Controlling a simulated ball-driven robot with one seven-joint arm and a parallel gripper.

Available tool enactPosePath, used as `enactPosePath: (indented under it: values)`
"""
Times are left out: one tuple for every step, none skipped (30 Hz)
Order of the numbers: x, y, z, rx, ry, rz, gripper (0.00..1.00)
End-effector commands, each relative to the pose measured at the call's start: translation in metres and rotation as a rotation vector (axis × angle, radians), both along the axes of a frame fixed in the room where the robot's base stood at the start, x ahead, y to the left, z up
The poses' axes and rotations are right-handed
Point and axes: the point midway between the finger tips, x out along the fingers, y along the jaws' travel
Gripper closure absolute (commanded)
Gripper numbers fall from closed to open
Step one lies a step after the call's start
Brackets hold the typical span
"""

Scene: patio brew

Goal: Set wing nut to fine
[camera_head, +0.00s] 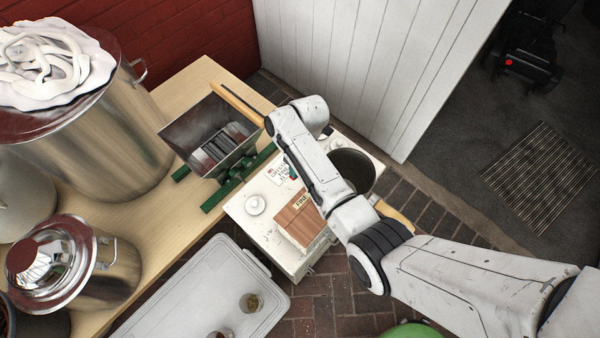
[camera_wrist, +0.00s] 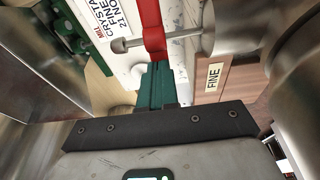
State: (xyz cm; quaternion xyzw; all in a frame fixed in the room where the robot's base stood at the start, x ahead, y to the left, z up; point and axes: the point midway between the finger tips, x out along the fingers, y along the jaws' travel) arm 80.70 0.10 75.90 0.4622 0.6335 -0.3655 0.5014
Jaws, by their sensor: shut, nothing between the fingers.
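The grain mill has a metal hopper (camera_head: 212,132) and a green base (camera_head: 226,190) on the bench. In the wrist view, a metal bolt (camera_wrist: 128,44) with a rounded end crosses a red piece (camera_wrist: 153,28). The red piece may be the wing nut; its full shape is cut off. My gripper (camera_wrist: 157,68) has green fingers, shut and empty, with their tips just below the red piece. I cannot tell whether they touch it. In the head view, my arm hides most of this spot. A "FINE" label (camera_wrist: 213,76) sits on a brown block, beside a written card (camera_wrist: 108,18).
A white tray lid (camera_head: 195,290) lies in front of the bench. Steel pots (camera_head: 98,262) stand at left. A white knob-like thing (camera_head: 256,205) is on the white box near the brown block (camera_head: 301,221). A dark round vessel (camera_head: 352,168) is right of my arm.

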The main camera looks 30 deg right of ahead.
Motion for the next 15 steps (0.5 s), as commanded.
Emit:
enactPosePath:
  values:
    - [0.000, 0.004, -0.002, -0.051, -0.015, 0.008, 1.00]
    - [0.000, 0.005, -0.002, -0.077, -0.024, 0.009, 1.00]
    - [-0.001, 0.007, -0.004, -0.115, -0.035, 0.010, 1.00]
    - [-0.001, 0.008, -0.004, -0.142, -0.044, 0.010, 1.00]
    - [-0.001, 0.008, -0.005, -0.170, -0.054, 0.009, 1.00]
    - [-0.001, 0.010, -0.006, -0.206, -0.064, 0.010, 1.00]
    - [-0.002, 0.011, -0.008, -0.233, -0.074, 0.009, 1.00]
    - [-0.002, 0.012, -0.009, -0.260, -0.083, 0.009, 1.00]
    - [-0.002, 0.013, -0.011, -0.296, -0.094, 0.009, 1.00]
    - [-0.002, 0.014, -0.012, -0.323, -0.104, 0.009, 1.00]
    - [-0.002, 0.014, -0.013, -0.349, -0.112, 0.010, 1.00]
    - [-0.003, 0.015, -0.015, -0.385, -0.124, 0.010, 1.00]
    - [-0.003, 0.016, -0.016, -0.410, -0.132, 0.009, 1.00]
    - [-0.003, 0.017, -0.017, -0.434, -0.140, 0.010, 1.00]
    - [-0.004, 0.017, -0.019, -0.467, -0.150, 0.008, 1.00]
